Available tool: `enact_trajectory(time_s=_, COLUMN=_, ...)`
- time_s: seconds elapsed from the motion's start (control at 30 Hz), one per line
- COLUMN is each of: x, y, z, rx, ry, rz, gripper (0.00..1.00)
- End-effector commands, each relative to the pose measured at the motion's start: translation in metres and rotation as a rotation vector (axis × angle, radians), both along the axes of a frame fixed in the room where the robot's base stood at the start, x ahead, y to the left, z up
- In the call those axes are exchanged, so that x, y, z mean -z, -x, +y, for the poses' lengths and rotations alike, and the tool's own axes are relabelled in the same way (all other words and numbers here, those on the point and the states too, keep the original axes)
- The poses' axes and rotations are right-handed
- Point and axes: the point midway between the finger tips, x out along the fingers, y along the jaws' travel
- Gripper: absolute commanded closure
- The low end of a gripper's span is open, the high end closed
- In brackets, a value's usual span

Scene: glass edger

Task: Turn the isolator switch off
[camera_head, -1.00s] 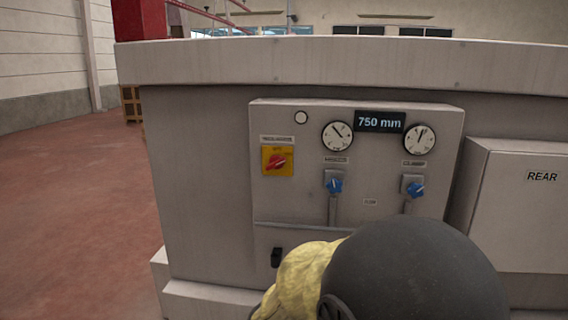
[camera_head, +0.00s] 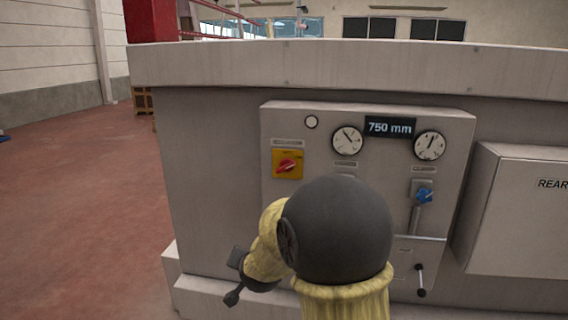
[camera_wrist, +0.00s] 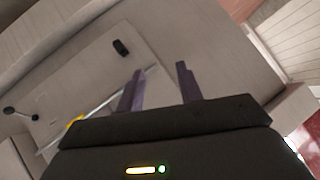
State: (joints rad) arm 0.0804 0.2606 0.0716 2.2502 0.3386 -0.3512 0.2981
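The isolator switch (camera_head: 287,165) is a red rotary knob on a yellow plate, at the upper left of the grey control panel (camera_head: 350,112). Its red handle lies tilted, its right end a little higher. My gripper (camera_head: 235,278) is low and to the left of the switch in the head view, apart from it. In the wrist view my gripper (camera_wrist: 160,68) has its two dark fingers spread, with nothing between them. A small yellow patch shows just above the gripper body there; I cannot tell whether it is the switch plate.
Two round gauges (camera_head: 347,141) flank a "750 mm" display (camera_head: 390,127). A blue valve knob (camera_head: 425,195) and a black lever (camera_head: 420,281) are on the right. A grey box marked REAR (camera_head: 520,215) juts out at right. Red floor (camera_head: 80,220) is clear at left.

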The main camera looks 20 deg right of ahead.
Motion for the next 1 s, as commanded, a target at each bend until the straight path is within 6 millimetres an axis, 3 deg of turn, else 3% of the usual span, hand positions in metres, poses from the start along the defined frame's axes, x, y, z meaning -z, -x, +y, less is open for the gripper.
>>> enact_trajectory(time_s=0.03, x=-0.022, y=-0.023, z=-0.011, rx=0.078, ry=-0.036, rz=-0.091, gripper=0.64)
enact_trajectory(time_s=0.1, x=-0.047, y=-0.050, z=-0.029, rx=0.188, ry=-0.085, rz=-0.227, gripper=0.64)
enact_trajectory(time_s=0.2, x=-0.080, y=-0.078, z=-0.057, rx=0.341, ry=-0.149, rz=-0.416, gripper=0.64)
enact_trajectory(time_s=0.4, x=-0.119, y=-0.099, z=-0.099, rx=0.547, ry=-0.223, rz=-0.683, gripper=0.64)
enact_trajectory(time_s=1.0, x=-0.126, y=-0.109, z=-0.112, rx=0.583, ry=-0.231, rz=-0.732, gripper=0.64)
